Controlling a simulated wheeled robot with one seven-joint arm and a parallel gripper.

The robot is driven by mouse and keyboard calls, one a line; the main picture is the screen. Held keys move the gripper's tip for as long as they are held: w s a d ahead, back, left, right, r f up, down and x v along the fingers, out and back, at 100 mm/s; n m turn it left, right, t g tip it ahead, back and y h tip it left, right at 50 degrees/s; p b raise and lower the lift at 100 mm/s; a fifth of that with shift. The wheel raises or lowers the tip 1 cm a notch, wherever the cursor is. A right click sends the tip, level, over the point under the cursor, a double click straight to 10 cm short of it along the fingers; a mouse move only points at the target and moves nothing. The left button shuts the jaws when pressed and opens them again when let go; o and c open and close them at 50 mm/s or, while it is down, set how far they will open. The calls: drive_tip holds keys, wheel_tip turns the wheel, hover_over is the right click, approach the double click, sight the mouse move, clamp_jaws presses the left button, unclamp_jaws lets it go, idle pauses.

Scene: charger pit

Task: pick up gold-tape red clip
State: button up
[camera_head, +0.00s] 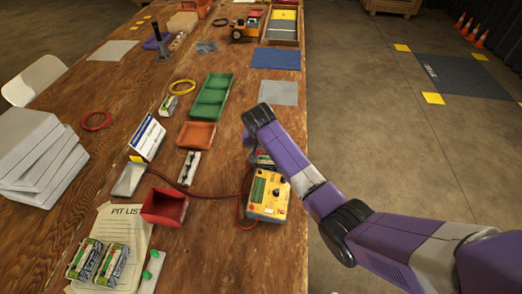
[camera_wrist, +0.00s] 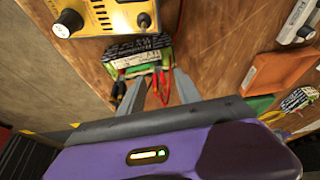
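A battery pack with a green and white label (camera_wrist: 138,58) sits beside the yellow charger (camera_wrist: 92,14) in the wrist view. Red leads or clips (camera_wrist: 164,86) are at the pack's near edge, between my fingers. A dark clip (camera_wrist: 118,90) hangs to their left. I cannot make out which red piece bears gold tape. My gripper (camera_wrist: 160,86) is open, its two grey fingers spread either side of the red pieces; contact is unclear. In the head view my arm hides the fingers and clips, and the pack (camera_head: 263,158) shows only partly beside the charger (camera_head: 268,196).
A red lead (camera_head: 205,193) runs left from the charger across the wooden table (camera_head: 215,262). An empty red bin (camera_head: 164,207), an orange tray (camera_head: 196,135) and a green tray (camera_head: 211,97) stand left of my arm. A grey mat (camera_head: 279,93) lies beyond it.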

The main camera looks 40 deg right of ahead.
drive_tip(key=shift+c, duration=0.4)
clamp_jaws()
drive_tip(key=shift+r, duration=0.15)
wheel_tip(320, 180, up, 20)
drive_tip(key=b, duration=0.1)
drive_tip(key=shift+b, duration=0.3)
